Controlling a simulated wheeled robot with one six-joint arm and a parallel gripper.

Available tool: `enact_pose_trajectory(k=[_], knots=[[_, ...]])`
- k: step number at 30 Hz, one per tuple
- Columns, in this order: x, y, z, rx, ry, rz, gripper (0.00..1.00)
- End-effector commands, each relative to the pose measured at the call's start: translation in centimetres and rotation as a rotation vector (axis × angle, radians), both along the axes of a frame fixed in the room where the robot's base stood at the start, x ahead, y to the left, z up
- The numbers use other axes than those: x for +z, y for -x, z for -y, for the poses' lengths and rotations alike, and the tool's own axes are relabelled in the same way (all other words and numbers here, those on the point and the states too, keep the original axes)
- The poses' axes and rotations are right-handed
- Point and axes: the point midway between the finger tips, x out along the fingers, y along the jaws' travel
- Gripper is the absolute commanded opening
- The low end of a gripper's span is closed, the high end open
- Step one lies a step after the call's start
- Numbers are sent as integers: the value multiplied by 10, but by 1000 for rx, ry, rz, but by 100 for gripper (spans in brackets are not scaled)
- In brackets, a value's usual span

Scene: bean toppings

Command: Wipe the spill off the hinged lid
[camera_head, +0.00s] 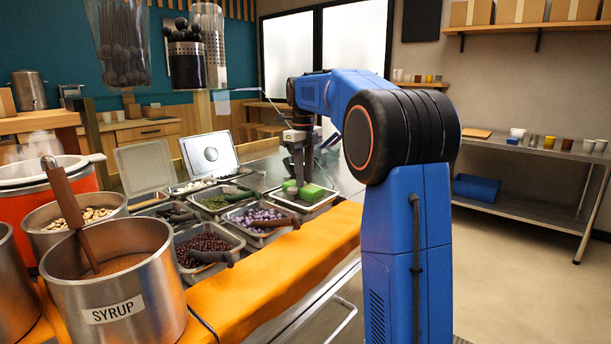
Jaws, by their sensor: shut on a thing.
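An open hinged lid (222,143) stands tilted up behind the topping pans in the middle of the counter. A round greyish patch (211,154) shows on its face; I take it for the spill, but it is small in view. My gripper (299,182) is to the right of this lid, pointing down over the pan at the right end of the row. It is shut on a green block (312,192), which looks like a sponge. The fingers cover its middle, and I cannot tell whether it touches the pan beneath.
A second raised lid (144,168) stands to the left. Several bean pans (238,244) with dark-handled scoops fill the counter. A syrup pot (126,290) with a ladle stands at front left. Bare steel counter (262,165) lies behind the pans.

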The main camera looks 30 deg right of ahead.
Motion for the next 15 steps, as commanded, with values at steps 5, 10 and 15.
enact_pose_trajectory(k=[5,10,15], knots=[[-15,-2,2,5,-16,-30,0],[-15,-6,13,3,-12,-28,0],[-15,-9,25,1,-8,-25,0]])
